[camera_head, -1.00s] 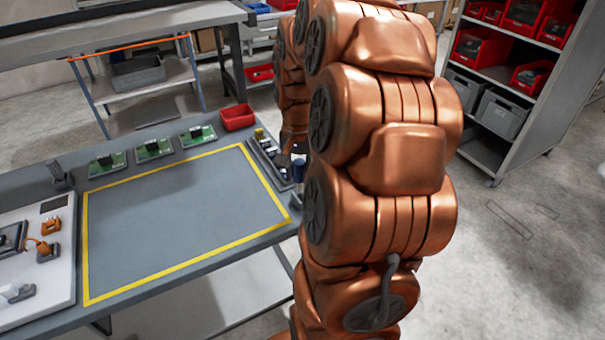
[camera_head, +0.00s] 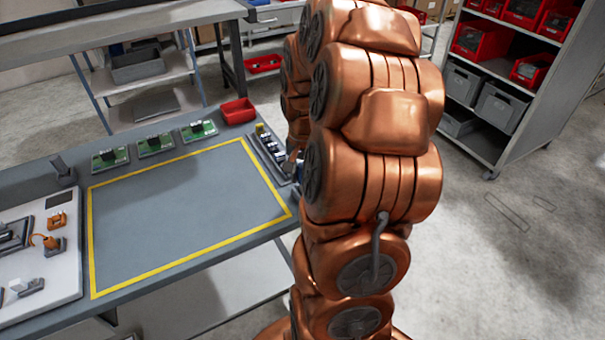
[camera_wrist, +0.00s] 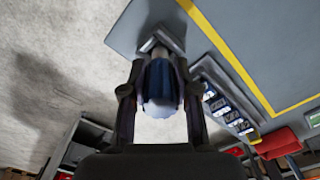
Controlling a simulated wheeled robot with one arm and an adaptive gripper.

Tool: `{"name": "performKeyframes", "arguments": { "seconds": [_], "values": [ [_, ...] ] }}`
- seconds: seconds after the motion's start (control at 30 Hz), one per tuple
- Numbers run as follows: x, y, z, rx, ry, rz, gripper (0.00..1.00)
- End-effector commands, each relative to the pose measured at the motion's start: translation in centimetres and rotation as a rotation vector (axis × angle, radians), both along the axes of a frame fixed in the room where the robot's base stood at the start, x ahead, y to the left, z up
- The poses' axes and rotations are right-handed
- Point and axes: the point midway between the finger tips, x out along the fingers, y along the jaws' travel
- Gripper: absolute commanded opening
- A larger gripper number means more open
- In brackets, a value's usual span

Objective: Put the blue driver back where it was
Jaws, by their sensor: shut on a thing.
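The blue driver (camera_wrist: 161,80) is between the two fingers of my gripper (camera_wrist: 160,90) in the wrist view, with its pale round end towards the camera. My gripper is shut on it. Beyond its far end is a grey holder (camera_wrist: 176,38) at the table's edge. A pale shank shows between handle and holder; I cannot tell whether it sits inside the holder. In the head view only a small blue patch of the driver (camera_head: 300,171) shows beside my arm, which hides the gripper and most of the holder.
A row of small dispensers (camera_wrist: 228,104) stands close beside the driver, also visible in the head view (camera_head: 268,149). A red bin (camera_head: 238,111) and several green boards (camera_head: 155,145) line the table's back. The yellow-framed area (camera_head: 185,215) is clear.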

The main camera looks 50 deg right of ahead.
Motion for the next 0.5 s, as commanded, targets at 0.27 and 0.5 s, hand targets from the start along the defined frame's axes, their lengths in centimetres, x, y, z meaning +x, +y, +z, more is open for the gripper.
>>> {"name": "performKeyframes", "arguments": {
  "seconds": [0.27,0.5],
  "values": [
    [0.0,0.0,-0.04,0.0,0.0,0.0,0.55],
    [0.0,0.01,-0.03,0.0,0.0,0.0,0.55]
  ]
}}
